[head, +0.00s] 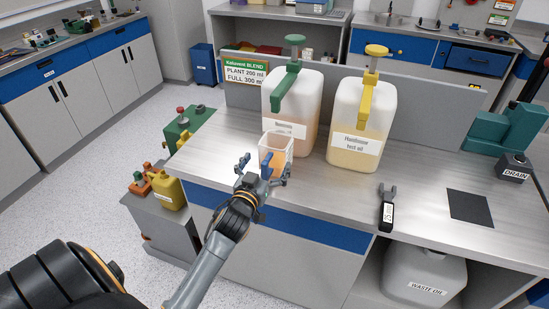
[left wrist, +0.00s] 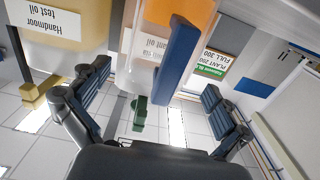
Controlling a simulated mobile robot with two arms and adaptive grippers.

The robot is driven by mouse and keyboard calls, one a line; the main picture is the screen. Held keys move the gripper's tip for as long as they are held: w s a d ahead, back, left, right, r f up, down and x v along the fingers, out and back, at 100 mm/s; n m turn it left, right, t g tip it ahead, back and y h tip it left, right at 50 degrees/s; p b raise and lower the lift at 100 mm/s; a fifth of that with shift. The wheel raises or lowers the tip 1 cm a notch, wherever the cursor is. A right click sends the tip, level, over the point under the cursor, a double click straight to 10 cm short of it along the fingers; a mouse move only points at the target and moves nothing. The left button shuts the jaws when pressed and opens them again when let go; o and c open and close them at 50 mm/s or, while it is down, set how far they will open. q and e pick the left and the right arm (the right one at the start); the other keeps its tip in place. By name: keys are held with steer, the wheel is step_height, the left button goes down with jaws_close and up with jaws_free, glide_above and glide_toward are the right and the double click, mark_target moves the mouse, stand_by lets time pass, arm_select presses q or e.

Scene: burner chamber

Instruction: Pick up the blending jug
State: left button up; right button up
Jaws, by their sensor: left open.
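The blending jug (head: 276,148) is a clear, open-topped vessel with orange liquid low inside. It stands upright near the front edge of the steel bench, before the green-pump container. My left gripper (head: 264,172) is at its near side, open, fingers spread. In the left wrist view the jug's clear wall (left wrist: 140,74) is close ahead. A blue upright bar, seemingly its handle (left wrist: 178,62), shows between the open fingers (left wrist: 158,108), with gaps on both sides. The fingers partly hide the jug's lower part in the head view. My right gripper is not in view.
A green-pump container (head: 294,102) and a yellow-pump container (head: 361,125), labelled Handmoor test oil, stand behind the jug. A black-handled tool (head: 386,212), a dark mat (head: 470,207) and a DRAIN box (head: 514,168) lie to the right. Bench between is clear.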

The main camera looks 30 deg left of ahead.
mark_target(271, 150)
arm_select(q)
steer(key=shift+w+a+r, duration=0.1)
steer(key=shift+w+r, duration=0.2)
steer(key=p+x, duration=0.1)
steer(key=x, duration=0.2)
steer(key=shift+w+r+p, duration=0.3)
steer(key=shift+r+p, duration=0.1)
steer(key=shift+w+a+f, duration=0.1)
steer(key=shift+w+a, duration=0.1)
steer(key=shift+w, duration=0.35)
steer(key=c, duration=1.8)
steer(key=shift+s+r, duration=0.15)
steer(key=shift+r, duration=0.05)
steer(key=shift+r, duration=0.15)
step_height(271, 150, up, 6)
steer(key=shift+r+b+v, duration=0.2)
steer(key=shift+b+v, duration=1.5)
steer(key=shift+v, duration=8.15)
